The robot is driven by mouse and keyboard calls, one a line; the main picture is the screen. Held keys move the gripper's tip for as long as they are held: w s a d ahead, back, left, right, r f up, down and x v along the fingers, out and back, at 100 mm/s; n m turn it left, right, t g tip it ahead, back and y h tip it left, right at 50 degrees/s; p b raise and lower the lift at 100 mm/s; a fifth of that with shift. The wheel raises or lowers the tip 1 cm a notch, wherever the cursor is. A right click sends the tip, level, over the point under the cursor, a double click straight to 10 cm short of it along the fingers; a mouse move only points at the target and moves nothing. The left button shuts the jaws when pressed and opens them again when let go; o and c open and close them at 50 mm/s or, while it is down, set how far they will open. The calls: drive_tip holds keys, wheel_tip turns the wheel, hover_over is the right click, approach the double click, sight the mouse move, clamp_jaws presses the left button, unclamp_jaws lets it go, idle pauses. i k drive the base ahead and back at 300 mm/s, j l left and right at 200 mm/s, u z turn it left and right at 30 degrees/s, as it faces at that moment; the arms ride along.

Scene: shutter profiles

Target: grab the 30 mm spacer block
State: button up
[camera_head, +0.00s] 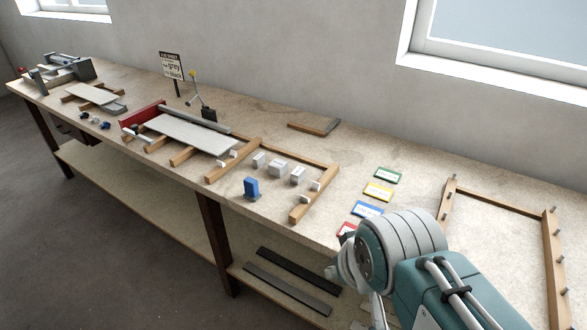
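I cannot read any size mark, so I cannot tell which is the 30 mm spacer block. My arm fills the lower right, with a grey rounded joint and a teal link. Its fingers do not show, and it is well to the right of the blocks.
A pegged wooden frame (500,200) is far right. Dark strips (290,280) lie on the lower shelf.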

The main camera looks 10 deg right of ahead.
sight(298, 174)
drive_tip(key=i+j+z, duration=0.3)
drive_tip(key=j, duration=0.3)
drive_tip(key=i+j+z, duration=0.35)
drive_tip(key=j, duration=0.3)
drive_tip(key=i+j+z, duration=0.15)
drive_tip(key=j, duration=0.25)
drive_tip(key=i+j+z, duration=0.15)
drive_tip(key=j, duration=0.2)
drive_tip(key=k, duration=0.05)
